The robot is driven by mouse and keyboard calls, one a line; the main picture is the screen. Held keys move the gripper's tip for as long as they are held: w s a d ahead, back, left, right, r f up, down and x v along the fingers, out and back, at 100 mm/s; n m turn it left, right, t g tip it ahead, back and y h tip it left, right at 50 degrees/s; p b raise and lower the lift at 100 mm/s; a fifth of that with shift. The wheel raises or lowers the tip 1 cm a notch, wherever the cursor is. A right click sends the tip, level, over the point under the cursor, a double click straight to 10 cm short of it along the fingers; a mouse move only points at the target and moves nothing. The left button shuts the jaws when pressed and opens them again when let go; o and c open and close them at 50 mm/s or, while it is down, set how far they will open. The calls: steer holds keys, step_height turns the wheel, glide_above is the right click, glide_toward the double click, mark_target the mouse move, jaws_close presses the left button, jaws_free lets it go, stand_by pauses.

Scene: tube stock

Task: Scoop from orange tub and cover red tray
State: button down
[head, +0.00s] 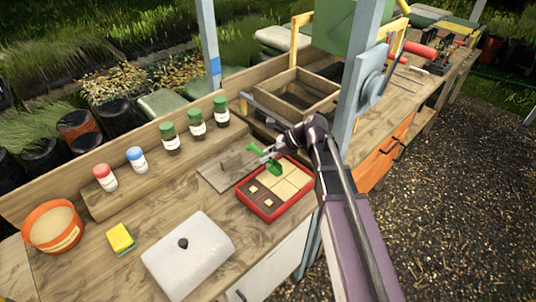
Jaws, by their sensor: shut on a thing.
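The orange tub (67,244) stands at the far left of the bench, holding pale, sand-like material. The red tray (268,216) lies near the bench's front edge, right of centre. Its far and right parts show a pale layer; its near-left part is dark brown with small pale patches. My gripper (269,153) is shut on a green scoop (275,168) just above the far-left side of the tray. The scoop's bowl hangs over the tray and hides part of it. I cannot tell whether the bowl holds anything.
A white lidded box (188,258) and a yellow sponge (121,237) lie left of the tray. Bottles, including a green-capped one (196,124), stand on a back ledge. A grey board (220,172) lies beside the tray. A blue-grey post (357,75) rises near my arm.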

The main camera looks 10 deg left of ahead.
steer(key=s+a, duration=0.6)
steer(key=s, duration=0.2)
steer(key=shift+s+a, duration=0.3)
stand_by(2.3)
steer(key=shift+a, duration=0.1)
steer(key=shift+w, duration=0.15)
stand_by(0.4)
steer(key=w+d, duration=0.5)
steer(key=w, duration=0.1)
steer(key=shift+w, duration=0.15)
stand_by(1.3)
steer(key=shift+d+r, duration=0.1)
stand_by(0.3)
step_height(320, 180, up, 5)
steer(key=h+p, duration=0.4)
steer(key=p, duration=0.2)
steer(key=t+h+p, duration=0.1)
steer(key=h+p, duration=0.3)
steer(key=p, duration=0.2)
steer(key=shift+t, duration=0.3)
